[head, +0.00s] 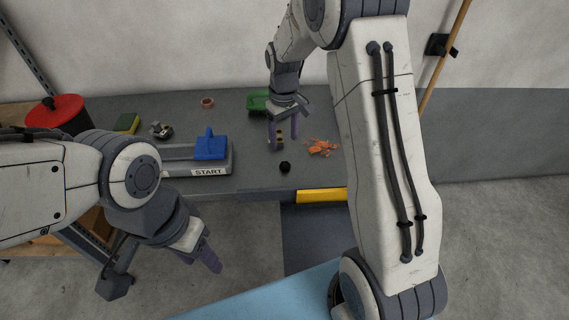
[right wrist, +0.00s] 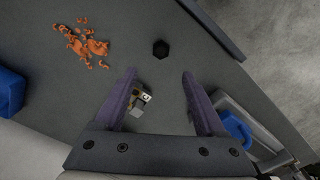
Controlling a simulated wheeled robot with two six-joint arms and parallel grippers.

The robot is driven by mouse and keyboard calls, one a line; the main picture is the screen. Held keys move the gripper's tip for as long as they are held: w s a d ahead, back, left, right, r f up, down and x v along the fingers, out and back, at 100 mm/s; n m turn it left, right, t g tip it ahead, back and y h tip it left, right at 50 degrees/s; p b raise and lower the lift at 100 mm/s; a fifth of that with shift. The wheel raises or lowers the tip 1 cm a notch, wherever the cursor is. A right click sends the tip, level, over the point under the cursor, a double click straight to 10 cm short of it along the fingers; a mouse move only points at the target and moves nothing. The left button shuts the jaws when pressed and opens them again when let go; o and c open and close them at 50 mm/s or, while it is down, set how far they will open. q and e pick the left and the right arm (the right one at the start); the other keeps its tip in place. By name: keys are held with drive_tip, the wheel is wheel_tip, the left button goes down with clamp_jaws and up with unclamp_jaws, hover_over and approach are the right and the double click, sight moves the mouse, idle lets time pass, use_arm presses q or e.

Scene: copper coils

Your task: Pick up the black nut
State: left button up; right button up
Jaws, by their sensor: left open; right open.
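The black nut (head: 285,167) lies on the grey table near its front edge. It also shows in the right wrist view (right wrist: 161,48), beyond the fingertips and roughly midway between them. My right gripper (head: 283,138) is open above the table, a little behind the nut and apart from it. Its two purple fingers (right wrist: 158,75) are spread with nothing held between them. My left gripper (head: 200,258) is open and empty, low in front of the table at the left, far from the nut.
Orange-copper scraps (head: 321,147) lie right of the nut. A small metal-and-yellow part (right wrist: 142,98) shows between my right fingers. A START fixture with a blue block (head: 210,146) stands left. A green object (head: 258,101), a copper ring (head: 207,102) and a red-lidded pot (head: 56,112) are further back.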

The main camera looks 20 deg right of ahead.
hover_over(284, 164)
wheel_tip(284, 164, down, 4)
drive_tip(key=shift+f, duration=0.2)
wheel_tip(284, 164, down, 4)
drive_tip(key=shift+s+f+p, duration=0.1)
drive_tip(key=shift+f+p, duration=0.05)
drive_tip(key=shift+p, duration=0.65)
drive_tip(key=shift+f, duration=0.45)
clamp_jaws()
